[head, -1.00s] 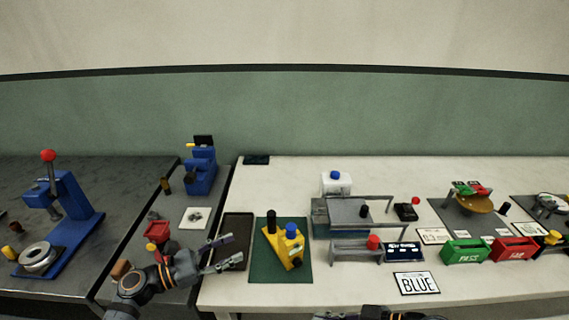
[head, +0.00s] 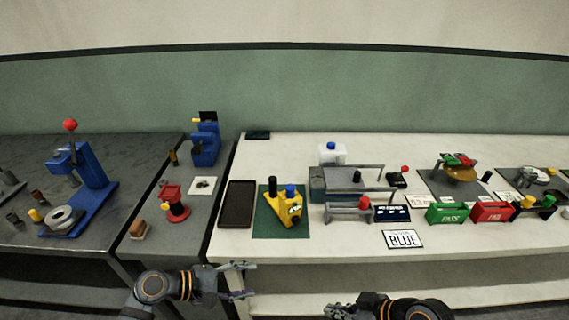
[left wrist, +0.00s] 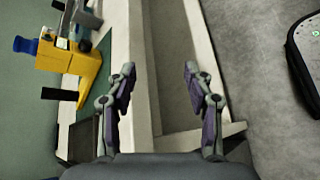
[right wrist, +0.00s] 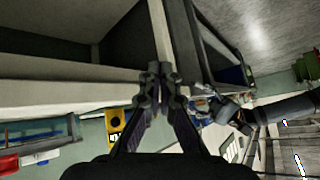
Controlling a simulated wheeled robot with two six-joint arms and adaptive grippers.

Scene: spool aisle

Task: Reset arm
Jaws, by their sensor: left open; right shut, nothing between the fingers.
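My left gripper (head: 240,281) is in front of the white table's front edge in the head view, below the dark tray. Its two fingers (left wrist: 158,85) stand apart and empty in the left wrist view, with the table edge behind them. My right gripper (head: 338,311) is low at the bottom of the head view, in front of the table. Its fingertips (right wrist: 158,75) meet in the right wrist view with nothing between them. Neither gripper touches any object that I can see.
A dark bench (head: 60,180) with a blue press (head: 94,180) stands left. Space before the table is free.

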